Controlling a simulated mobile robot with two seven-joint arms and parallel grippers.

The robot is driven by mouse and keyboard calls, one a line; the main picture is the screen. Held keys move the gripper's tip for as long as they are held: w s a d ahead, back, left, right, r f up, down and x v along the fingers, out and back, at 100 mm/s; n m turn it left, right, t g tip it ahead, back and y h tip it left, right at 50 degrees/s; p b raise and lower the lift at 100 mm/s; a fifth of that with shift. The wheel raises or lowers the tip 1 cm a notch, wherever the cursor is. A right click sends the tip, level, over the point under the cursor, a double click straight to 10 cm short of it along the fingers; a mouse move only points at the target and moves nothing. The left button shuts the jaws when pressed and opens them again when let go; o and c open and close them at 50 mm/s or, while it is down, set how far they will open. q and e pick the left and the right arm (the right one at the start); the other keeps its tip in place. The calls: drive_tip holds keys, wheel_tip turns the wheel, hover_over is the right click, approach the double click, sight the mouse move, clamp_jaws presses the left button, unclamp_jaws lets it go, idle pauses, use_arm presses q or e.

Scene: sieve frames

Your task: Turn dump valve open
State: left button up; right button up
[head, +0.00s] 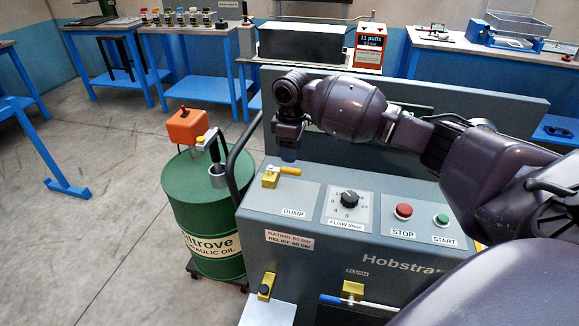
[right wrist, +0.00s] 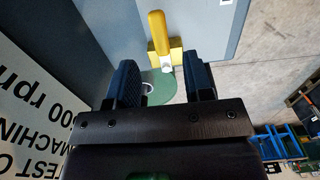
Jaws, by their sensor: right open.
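The dump valve (head: 270,179) is a yellow block on the left end of the grey console, beside the DUMP label (head: 293,213). Its yellow handle (head: 290,170) points right in the head view. My right gripper (head: 288,150) hangs just above the valve, fingers pointing down. In the right wrist view the handle (right wrist: 158,32) and valve body (right wrist: 176,53) lie beyond the fingertips, in line with the gap. My right gripper (right wrist: 161,75) is open there, with nothing between its fingers. My left gripper is not in view.
A flow knob (head: 349,198), red STOP button (head: 403,211) and green START button (head: 441,219) sit right of the valve. A green oil drum (head: 205,225) stands left of the console. Other yellow valves (head: 266,286) are on the console front. A grey back panel rises behind.

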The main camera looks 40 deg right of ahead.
sight(291, 169)
wheel_tip(291, 169, down, 6)
drive_tip(key=shift+f+b, duration=0.1)
drive_tip(key=shift+b, duration=0.35)
drive_tip(key=shift+c, duration=0.5)
clamp_jaws()
